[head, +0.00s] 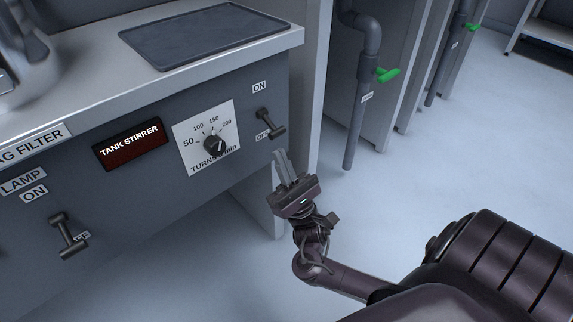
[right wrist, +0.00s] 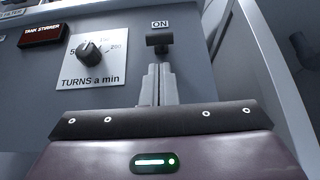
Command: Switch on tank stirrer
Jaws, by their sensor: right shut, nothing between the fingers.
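The tank stirrer switch (head: 270,124) is a dark lever with a crossbar handle on the grey panel, between an ON label (head: 259,87) above and an OFF label (head: 263,136) below. The TANK STIRRER sign (head: 130,143) is dark red and looks unlit. My right gripper (head: 281,157) is shut and empty, just below the lever. In the right wrist view the fingertips (right wrist: 158,69) are just under the lever's handle (right wrist: 158,40); I cannot tell whether they touch. My left gripper is not in view.
A speed dial (head: 214,144) on a white plate sits left of the switch. A similar lamp lever (head: 67,236) is at the lower left. A grey tray (head: 200,35) lies on the counter. A pipe with a green valve handle (head: 388,75) stands behind. Floor on the right is clear.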

